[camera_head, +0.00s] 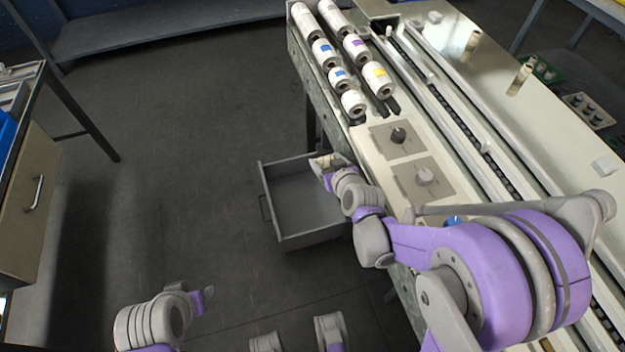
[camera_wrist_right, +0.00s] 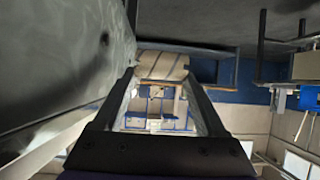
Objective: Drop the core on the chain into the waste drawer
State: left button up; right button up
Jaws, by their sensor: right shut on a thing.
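The core (camera_wrist_right: 162,65), a short pale tan cylinder, is clamped between the fingertips of my right gripper (camera_head: 325,167) in the right wrist view. In the head view the core (camera_head: 330,158) shows only as a small tan patch, partly covered by the gripper. The gripper is above the inner right part of the open grey waste drawer (camera_head: 284,239), beside the machine's edge. The chain (camera_head: 487,158) runs along the machine bed, and my right arm covers part of it. My left gripper (camera_head: 203,298) is low at the left, away from the drawer; its jaw gap cannot be made out.
Two knobs (camera_head: 398,135) sit on panels near the drawer side. Tan cylinders (camera_head: 519,79) stand on the far side. A cabinet (camera_head: 25,195) is at the left. The floor between is clear.

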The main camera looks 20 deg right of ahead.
aim_at(320, 163)
jog(key=w+d+f+b, duration=0.1)
jog(key=w+f+b, duration=0.1)
jog(key=w+f, duration=0.85)
jog(key=w+f+b, duration=0.3)
jog(key=w+f, duration=0.5)
jog(key=f, duration=0.5)
pick_arm(q)
notch_tip(320, 163, down, 10)
jog(key=b, duration=0.1)
jog(key=shift+w+r+b, duration=0.2)
jog(key=shift+b, duration=0.2)
pick_arm(e)
notch_tip(320, 163, down, 16)
jog(key=w+d, duration=0.1)
jog(key=shift+w+f, duration=0.2)
jog(key=shift+w, duration=0.2)
jog(key=o, duration=1.2)
jog(key=shift+o, duration=0.2)
